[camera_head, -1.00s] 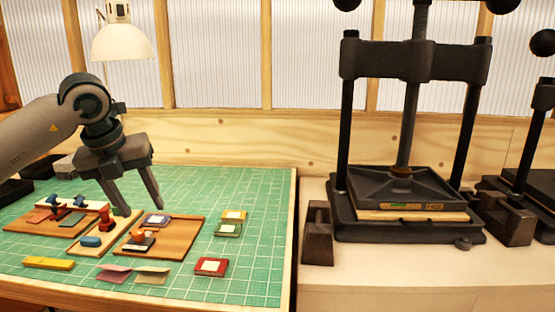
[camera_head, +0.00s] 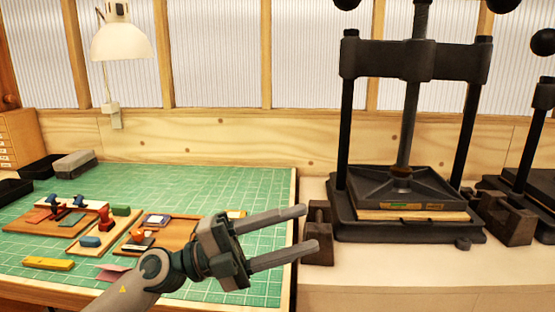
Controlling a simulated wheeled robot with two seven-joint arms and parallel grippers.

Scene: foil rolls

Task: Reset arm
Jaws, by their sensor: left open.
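My left gripper (camera_head: 303,229) is open and empty. It is in the lower middle of the head view, with its two fingers pointing right past the edge of the green cutting mat (camera_head: 220,180). Its arm comes up from the bottom left and hides part of the mat and some small things on it. My right gripper is not in view.
Wooden boards with stamps (camera_head: 104,218) and a yellow block (camera_head: 48,263) lie on the mat at left. A black screw press (camera_head: 400,187) stands at right, with a dark metal block (camera_head: 318,247) close to my fingertips. The mat's back is clear.

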